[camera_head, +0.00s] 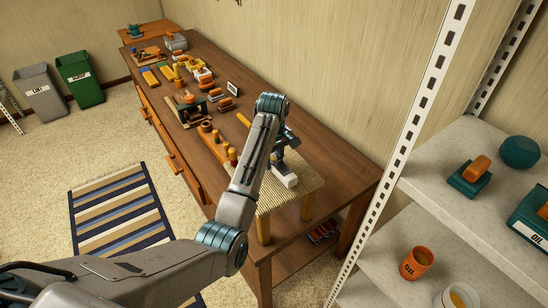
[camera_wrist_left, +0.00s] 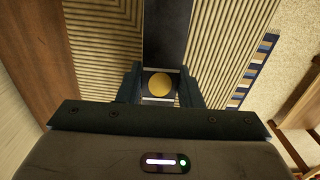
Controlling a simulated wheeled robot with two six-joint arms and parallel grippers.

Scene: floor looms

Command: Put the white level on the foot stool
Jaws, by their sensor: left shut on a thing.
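The white level (camera_head: 286,175) shows as a pale block under my left gripper (camera_head: 279,161), over the woven seat of the foot stool (camera_head: 306,183). Part of the level is hidden by the gripper and arm. In the left wrist view, the gripper (camera_wrist_left: 160,88) is shut on the level, whose held part (camera_wrist_left: 160,87) shows a yellow disc and pale edges between the fingers. The ribbed stool seat (camera_wrist_left: 108,45) lies below. I cannot tell whether the level touches the seat. My right gripper is not in view.
The stool stands at the near end of a long wooden workbench (camera_head: 345,172) crowded with tools and wooden pieces farther back. A metal shelf (camera_head: 440,165) with oil containers stands close on the right. A striped rug (camera_head: 122,208) lies on the floor at left, near two bins (camera_head: 80,78).

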